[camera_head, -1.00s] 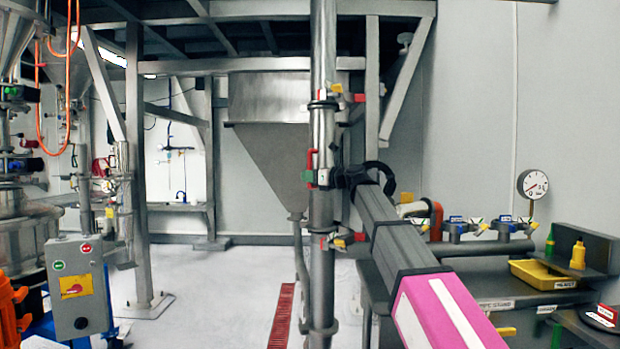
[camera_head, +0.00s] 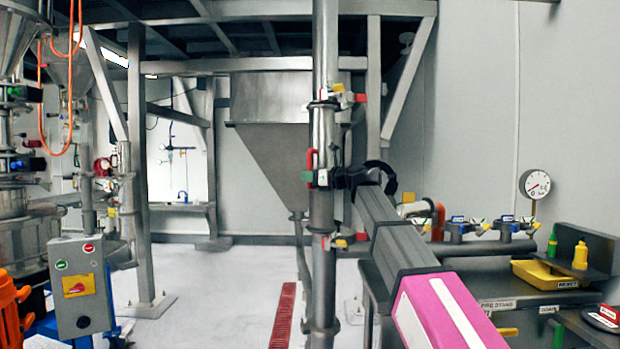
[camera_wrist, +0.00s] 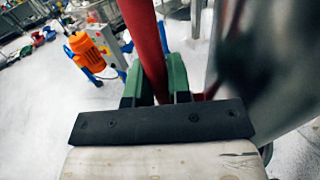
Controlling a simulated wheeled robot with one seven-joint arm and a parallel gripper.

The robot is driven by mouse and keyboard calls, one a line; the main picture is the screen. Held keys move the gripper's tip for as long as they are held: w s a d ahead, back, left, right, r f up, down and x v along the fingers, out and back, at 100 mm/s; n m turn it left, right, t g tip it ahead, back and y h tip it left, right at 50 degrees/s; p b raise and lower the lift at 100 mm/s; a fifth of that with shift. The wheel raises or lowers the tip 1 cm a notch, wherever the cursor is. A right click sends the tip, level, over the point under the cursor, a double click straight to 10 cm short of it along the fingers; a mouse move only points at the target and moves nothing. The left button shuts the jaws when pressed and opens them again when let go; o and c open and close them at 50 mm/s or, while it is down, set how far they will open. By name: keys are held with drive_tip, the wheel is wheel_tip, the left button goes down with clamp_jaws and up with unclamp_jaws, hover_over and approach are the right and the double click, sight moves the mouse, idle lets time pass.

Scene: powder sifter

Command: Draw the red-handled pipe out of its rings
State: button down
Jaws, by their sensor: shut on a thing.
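The steel pipe (camera_head: 324,215) stands upright in the middle of the head view, with its red handle (camera_head: 311,160) on its left side. Ring clamps with coloured tabs sit around it, one above (camera_head: 324,104) and one below (camera_head: 322,231) the handle. My gripper (camera_head: 316,178) is at the handle's lower end, its green fingers beside the pipe. In the wrist view the green fingers of my gripper (camera_wrist: 157,88) are shut on the red handle (camera_wrist: 147,45), and the blurred pipe (camera_wrist: 265,65) fills the right side.
A dark bench (camera_head: 470,249) at right holds several valve fittings, a yellow tray (camera_head: 540,284) and a yellow bottle (camera_head: 580,255). A grey control box (camera_head: 82,318) and steel frame post (camera_head: 140,200) stand at left. A red floor grate (camera_head: 284,315) lies left of the pipe; the floor there is clear.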

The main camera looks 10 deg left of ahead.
drive_tip(key=shift+s+a, duration=0.2)
drive_tip(key=shift+s, duration=0.55)
drive_tip(key=shift+s+a, duration=0.25)
drive_tip(key=shift+s, duration=0.5)
drive_tip(key=shift+s+a, duration=0.2)
drive_tip(key=shift+s, duration=0.55)
idle(2.2)
drive_tip(key=s+a, duration=0.2)
drive_tip(key=s, duration=0.6)
drive_tip(key=shift+s+a+r, duration=0.2)
drive_tip(key=shift+a+r, duration=0.05)
idle(1.2)
